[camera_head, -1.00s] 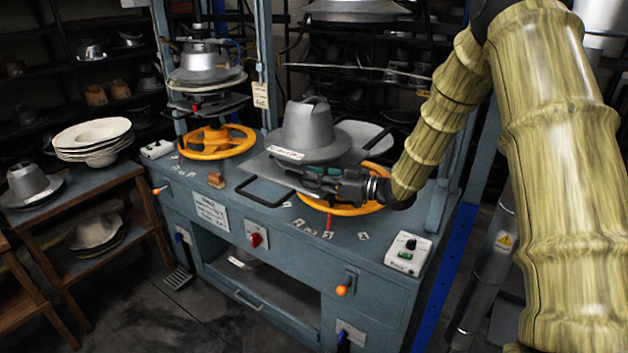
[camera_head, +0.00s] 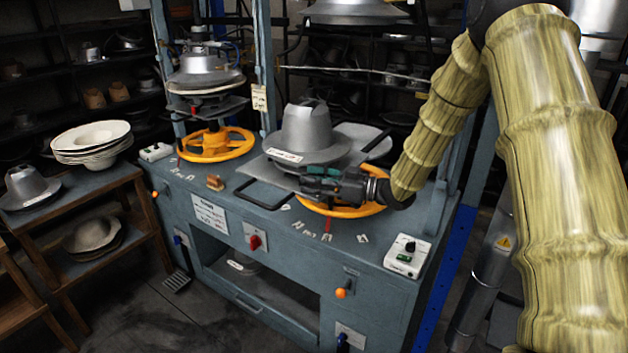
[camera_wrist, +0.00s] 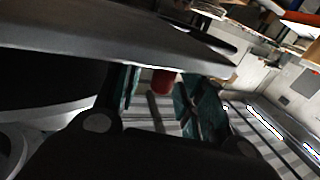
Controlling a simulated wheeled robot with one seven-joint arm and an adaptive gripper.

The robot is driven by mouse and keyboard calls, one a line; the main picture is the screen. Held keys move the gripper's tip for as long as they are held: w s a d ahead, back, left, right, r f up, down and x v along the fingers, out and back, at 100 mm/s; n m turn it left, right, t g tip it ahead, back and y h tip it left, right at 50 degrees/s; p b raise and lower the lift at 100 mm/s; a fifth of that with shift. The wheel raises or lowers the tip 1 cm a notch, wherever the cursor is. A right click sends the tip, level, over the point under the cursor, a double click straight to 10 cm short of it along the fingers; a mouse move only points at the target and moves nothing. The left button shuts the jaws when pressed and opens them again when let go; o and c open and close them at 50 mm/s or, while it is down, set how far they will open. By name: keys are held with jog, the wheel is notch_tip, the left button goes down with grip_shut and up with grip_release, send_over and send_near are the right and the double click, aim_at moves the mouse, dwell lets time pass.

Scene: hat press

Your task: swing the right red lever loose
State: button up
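My gripper (camera_head: 312,181) reaches in from the right, low beside the grey hat mold and its plate, above the right yellow handwheel (camera_head: 345,207). In the wrist view its two teal fingers (camera_wrist: 163,100) are spread, with a red cylindrical piece (camera_wrist: 163,81) between them, probably the right red lever's grip. A gap shows on its left side; I cannot tell whether the right finger touches it. The plate hides its upper part. In the head view the gripper hides this spot; a small red strip (camera_head: 328,225) shows below the handwheel.
The grey hat mold (camera_head: 307,130) and its plate sit directly above the gripper. A black loop handle (camera_head: 262,196) sticks out to the left. The left press has another yellow handwheel (camera_head: 215,144). A control box (camera_head: 407,256) stands at the bench's right front.

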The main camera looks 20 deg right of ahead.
jog(key=v, duration=1.2)
jog(key=shift+f, duration=0.15)
jog(key=s+a+f+m+h, duration=0.1)
jog(key=a+f+m+h, duration=0.15)
jog(key=f, duration=0.55)
jog(key=s+a+f+m+h+b, duration=0.1)
jog(key=s+a+f+m+h, duration=0.15)
jog(key=f, duration=0.55)
jog(key=a+f+m+h, duration=0.2)
jog(key=f+h, duration=0.1)
jog(key=f, duration=0.5)
jog(key=s+a+f+m+g+h, duration=0.2)
jog(key=s+a+f+g+h, duration=0.15)
jog(key=s+f, duration=1.05)
jog(key=s+a+f+m+g+h+b, duration=0.1)
jog(key=s+f+g, duration=0.2)
jog(key=s, duration=0.9)
jog(key=s+a+f+m+g+h, duration=0.1)
jog(key=s+f+g, duration=0.3)
jog(key=s, duration=0.9)
notch_tip(320, 180, down, 3)
jog(key=shift+h+b, duration=0.35)
jog(key=shift+h, duration=0.2)
